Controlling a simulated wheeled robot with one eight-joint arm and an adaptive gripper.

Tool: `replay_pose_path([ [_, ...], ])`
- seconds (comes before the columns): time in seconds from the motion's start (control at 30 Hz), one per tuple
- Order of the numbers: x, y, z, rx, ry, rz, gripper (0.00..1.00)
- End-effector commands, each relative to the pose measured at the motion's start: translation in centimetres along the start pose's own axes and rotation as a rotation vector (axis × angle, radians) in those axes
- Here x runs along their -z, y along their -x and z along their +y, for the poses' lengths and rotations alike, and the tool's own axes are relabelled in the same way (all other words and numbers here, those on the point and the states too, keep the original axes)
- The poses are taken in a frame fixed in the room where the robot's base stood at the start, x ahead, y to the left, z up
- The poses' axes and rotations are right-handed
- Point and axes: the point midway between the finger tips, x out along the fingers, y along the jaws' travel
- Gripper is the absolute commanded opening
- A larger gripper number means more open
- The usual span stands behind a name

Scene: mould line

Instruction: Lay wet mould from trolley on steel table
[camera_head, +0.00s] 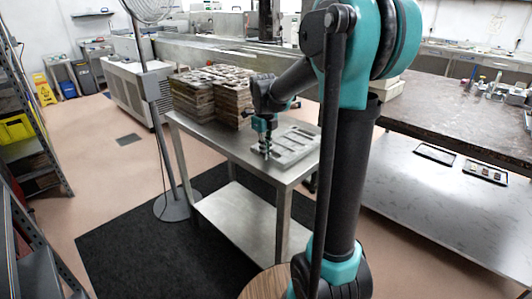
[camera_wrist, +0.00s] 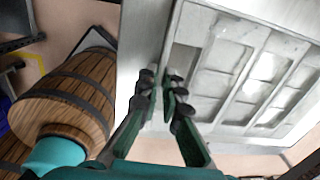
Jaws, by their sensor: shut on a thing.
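The mould (camera_head: 292,146) is a pale grey slab with several rectangular cavities, lying level at the right end of the steel table (camera_head: 212,133). I cannot tell whether it rests fully on the top or hovers just above it. My gripper (camera_head: 267,153) is at the mould's left edge. In the wrist view the mould (camera_wrist: 213,56) fills the right side, and my gripper (camera_wrist: 164,100) is shut on its near rim. Some cavities look shiny and whitish. No trolley can be identified for sure.
Stacks of brown moulds (camera_head: 205,92) stand at the table's back, close behind my gripper. A pedestal fan (camera_head: 150,87) stands at its left. A dark-topped bench (camera_head: 440,115) is at right, with small trays on its lower shelf. The table's front left is bare.

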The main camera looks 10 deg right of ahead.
Motion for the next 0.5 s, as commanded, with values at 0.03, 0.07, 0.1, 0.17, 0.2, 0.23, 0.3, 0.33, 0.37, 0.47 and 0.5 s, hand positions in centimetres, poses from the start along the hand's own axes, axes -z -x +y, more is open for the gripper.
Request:
replay_pose_path([
  [0.03,-0.01,-0.22,0.00,0.000,0.000,0.000,0.00],
  [0.07,0.00,-0.27,0.00,0.000,0.000,0.000,0.00],
  [0.1,0.00,-0.27,0.00,0.000,0.000,0.000,0.00],
  [0.17,0.00,-0.25,0.00,0.000,0.000,0.000,0.00],
  [0.2,0.00,-0.24,0.00,0.000,0.000,0.000,0.00],
  [0.23,-0.01,-0.24,0.00,0.000,0.000,0.000,0.00],
  [0.3,-0.01,-0.30,0.00,0.000,0.000,0.000,0.00],
  [0.33,-0.02,-0.34,0.01,0.000,0.000,0.000,0.07],
  [0.37,-0.01,-0.33,0.01,0.000,0.000,0.000,0.11],
  [0.47,-0.01,-0.31,0.01,0.000,0.000,0.000,0.23],
  [0.5,-0.01,-0.31,0.01,0.000,0.000,0.000,0.26],
])
